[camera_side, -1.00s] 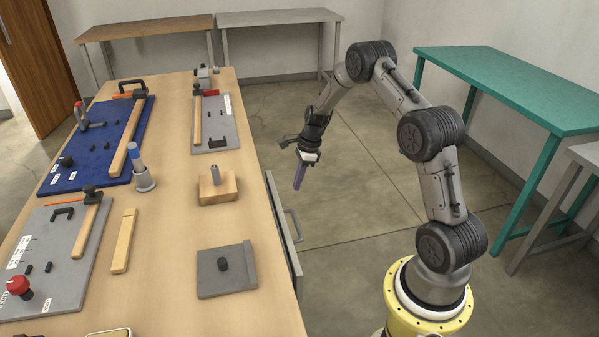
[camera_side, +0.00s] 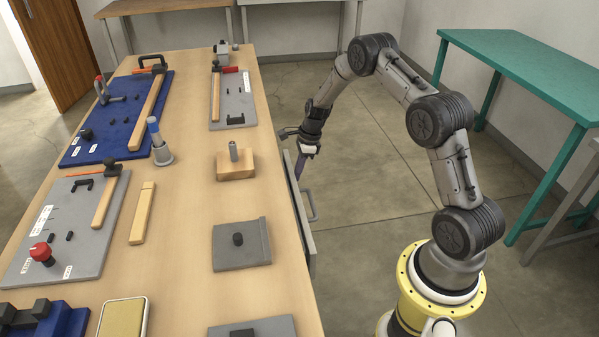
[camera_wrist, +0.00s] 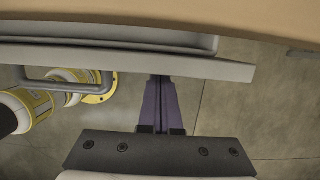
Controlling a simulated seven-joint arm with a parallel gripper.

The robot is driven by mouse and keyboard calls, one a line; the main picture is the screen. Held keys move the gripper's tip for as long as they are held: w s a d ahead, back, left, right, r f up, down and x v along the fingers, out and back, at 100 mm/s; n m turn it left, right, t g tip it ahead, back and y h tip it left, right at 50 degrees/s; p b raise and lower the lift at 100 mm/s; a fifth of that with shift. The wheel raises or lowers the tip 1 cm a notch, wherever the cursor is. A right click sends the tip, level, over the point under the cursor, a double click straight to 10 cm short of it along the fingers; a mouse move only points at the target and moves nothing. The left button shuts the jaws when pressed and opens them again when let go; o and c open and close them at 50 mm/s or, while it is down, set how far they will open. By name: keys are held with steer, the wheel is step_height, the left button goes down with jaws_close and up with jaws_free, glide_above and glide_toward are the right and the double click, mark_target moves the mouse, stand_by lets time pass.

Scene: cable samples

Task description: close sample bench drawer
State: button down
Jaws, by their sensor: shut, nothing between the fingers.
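The bench drawer's grey front (camera_side: 304,220) stands a little out from the right side of the wooden bench, partly open. Its bar handle (camera_side: 312,204) faces the floor side. In the wrist view the drawer front (camera_wrist: 215,69) crosses the top, with a strip of the inside behind it and the handle (camera_wrist: 65,86) to the left. My gripper (camera_side: 297,176) has purple fingers, shut and empty, pointing down by the far end of the drawer front. In the wrist view the fingertips (camera_wrist: 160,79) meet the front's edge, right of the handle; I cannot tell whether they touch.
The bench top (camera_side: 185,225) holds several boards and fixtures, including a blue board (camera_side: 115,115) and a wooden block with a peg (camera_side: 235,165). A teal table (camera_side: 530,75) stands at the right. The floor (camera_side: 365,180) between bench and arm is clear.

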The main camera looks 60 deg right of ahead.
steer(key=shift+w+a, duration=0.85)
steer(key=shift+a, duration=0.05)
step_height(320, 180, up, 9)
glide_above(300, 211)
steer(key=d, duration=0.5)
steer(key=x, duration=0.9)
steer(key=shift+w+a+f, duration=0.15)
steer(key=shift+a+f, duration=0.05)
steer(key=shift+f, duration=0.05)
